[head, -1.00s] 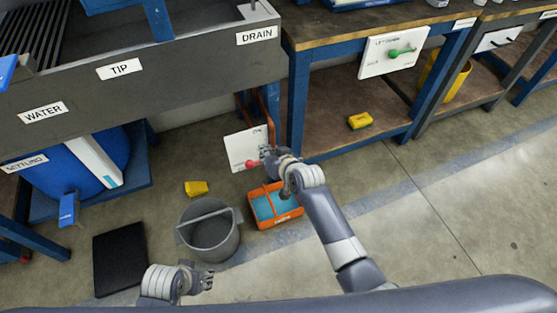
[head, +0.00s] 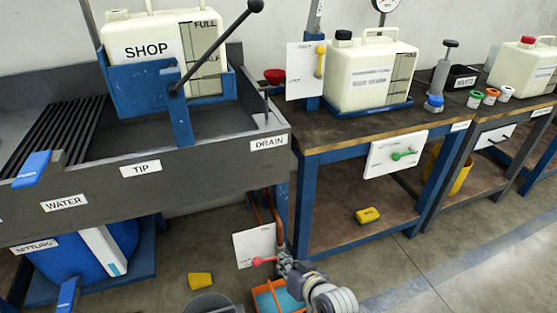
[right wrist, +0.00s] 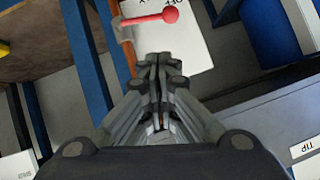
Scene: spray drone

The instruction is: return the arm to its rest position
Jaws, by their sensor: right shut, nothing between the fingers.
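My right gripper (head: 284,262) is at the lower middle of the head view, just right of the red-knobbed lever (head: 262,261) on a white plate (head: 252,243) under the sink. In the right wrist view, the right gripper (right wrist: 158,62) has its fingers together with nothing between them. The red knob (right wrist: 170,15) and its lever lie just beyond the fingertips there, and I see a small gap between them. My left gripper is outside both views now.
An orange tray (head: 260,291) with blue inside and a grey bucket (head: 208,303) stand on the floor below. The grey sink (head: 215,160) is above left. A blue-framed bench (head: 304,205) stands to the right. A yellow block (head: 200,280) lies on the floor.

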